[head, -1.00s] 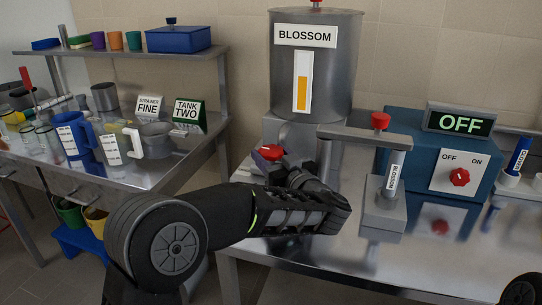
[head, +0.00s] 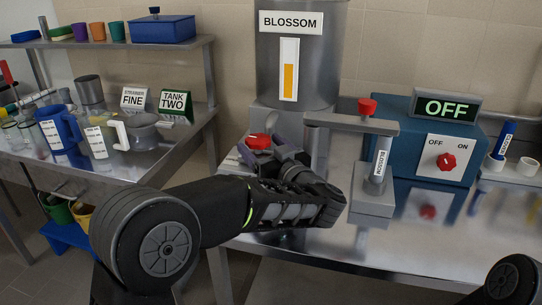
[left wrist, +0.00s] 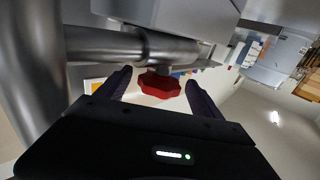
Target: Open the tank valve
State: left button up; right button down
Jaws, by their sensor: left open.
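The tank (head: 300,75) is a grey metal cylinder labelled BLOSSOM, with an orange level gauge, in the head view. Its valve has a red knob (head: 258,141) low at its front left. The knob also shows in the left wrist view (left wrist: 160,86), below a metal pipe (left wrist: 105,45). My left gripper (head: 262,150) is at the knob, its fingers partly hidden in the head view. In the left wrist view the two dark fingers stand apart, one on either side of the knob, with gaps visible. My right gripper is not in view.
A blue box (head: 405,135) with an OFF display and red dial stands at the right. A BLOSSOM-labelled post (head: 380,160) with a grey arm and red top stands right of my left gripper. A side table (head: 150,165) at left holds jugs, pots and signs.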

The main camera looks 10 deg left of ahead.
aim_at(265, 148)
pick_arm(q)
jog(key=shift+b+v, duration=0.3)
jog(key=shift+v, duration=2.55)
